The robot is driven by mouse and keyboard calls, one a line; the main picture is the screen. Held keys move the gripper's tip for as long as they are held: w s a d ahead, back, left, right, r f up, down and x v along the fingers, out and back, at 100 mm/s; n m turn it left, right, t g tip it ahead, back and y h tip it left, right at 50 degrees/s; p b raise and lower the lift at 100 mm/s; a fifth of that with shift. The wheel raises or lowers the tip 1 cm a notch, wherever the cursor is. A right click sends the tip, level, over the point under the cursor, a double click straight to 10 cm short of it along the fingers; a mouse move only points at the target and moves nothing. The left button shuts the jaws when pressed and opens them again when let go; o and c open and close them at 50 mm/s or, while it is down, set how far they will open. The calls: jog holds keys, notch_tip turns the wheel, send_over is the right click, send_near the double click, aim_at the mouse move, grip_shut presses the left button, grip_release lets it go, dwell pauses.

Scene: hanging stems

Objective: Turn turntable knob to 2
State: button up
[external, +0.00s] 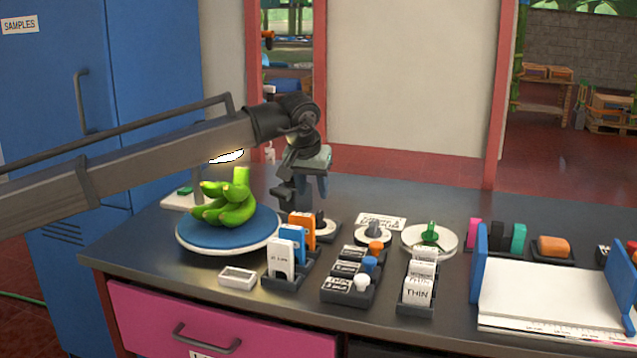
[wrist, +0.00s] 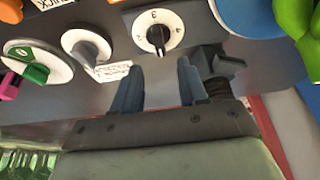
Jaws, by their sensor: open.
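A round white dial with a black knob (wrist: 157,34) and printed numerals shows in the wrist view, just beyond my fingertips. In the external view this dial (external: 327,229) is partly hidden behind the orange block. I cannot read for sure which numeral the knob points to. The blue turntable (external: 190,241) carries a bunch of green bananas (external: 228,205); its edge also shows in the wrist view (wrist: 245,18). My gripper (external: 305,192) is open and empty above the bench, close to the dial; its two blue-grey fingers (wrist: 157,85) are apart and do not visibly touch the knob.
A white dial with a grey knob (external: 373,232) and one with a green knob (external: 431,236) stand to the right. Racks of labelled blocks (external: 282,258) and coloured knobs (external: 370,264) fill the front. A dark post (wrist: 215,70) stands beside my right finger in the wrist view.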

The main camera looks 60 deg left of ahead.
aim_at(318, 215)
jog(key=x, duration=0.8)
jog(key=shift+f, duration=0.15)
jog(key=shift+c, duration=0.3)
grip_shut()
